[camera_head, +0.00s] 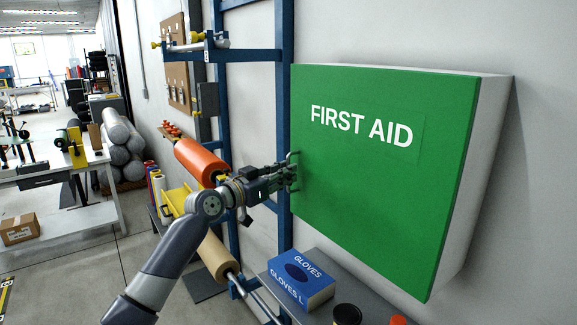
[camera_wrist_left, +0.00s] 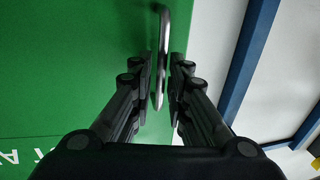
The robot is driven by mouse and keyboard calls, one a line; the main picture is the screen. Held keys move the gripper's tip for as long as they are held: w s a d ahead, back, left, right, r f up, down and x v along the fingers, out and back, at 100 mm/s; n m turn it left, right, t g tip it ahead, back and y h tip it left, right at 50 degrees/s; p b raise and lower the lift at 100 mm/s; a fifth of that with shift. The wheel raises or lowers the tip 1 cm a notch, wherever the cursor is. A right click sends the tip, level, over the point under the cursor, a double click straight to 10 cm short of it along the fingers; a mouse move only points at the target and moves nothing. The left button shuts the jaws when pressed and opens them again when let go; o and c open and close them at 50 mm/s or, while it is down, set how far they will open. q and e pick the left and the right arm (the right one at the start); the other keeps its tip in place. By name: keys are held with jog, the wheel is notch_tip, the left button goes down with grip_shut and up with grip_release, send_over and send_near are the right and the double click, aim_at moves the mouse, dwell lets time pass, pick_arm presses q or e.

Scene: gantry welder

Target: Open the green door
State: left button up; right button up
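The green door (camera_head: 376,215) of the white first aid cabinet (camera_head: 483,165) is shut on the wall, with "FIRST AID" in white letters. In the left wrist view the green door (camera_wrist_left: 65,60) fills the left side. A grey metal bar handle (camera_wrist_left: 161,58) stands near the door's edge. My left gripper (camera_head: 291,172) is at the handle on the door's left edge. In the left wrist view its fingers (camera_wrist_left: 162,88) are apart on either side of the handle, with gaps showing. My right gripper is not in view.
A blue glove box (camera_head: 300,281) and a dark jar (camera_head: 347,314) stand on a grey shelf below the cabinet. A blue rack (camera_head: 284,120) with an orange roll (camera_head: 200,160) stands left of the door. A white workbench (camera_head: 60,172) is farther left.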

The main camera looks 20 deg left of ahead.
pick_arm(q)
jog(key=shift+x, duration=0.95)
jog(key=shift+a, duration=0.1)
grip_shut()
jog(key=shift+s+f, duration=0.1)
jog(key=shift+f, duration=0.05)
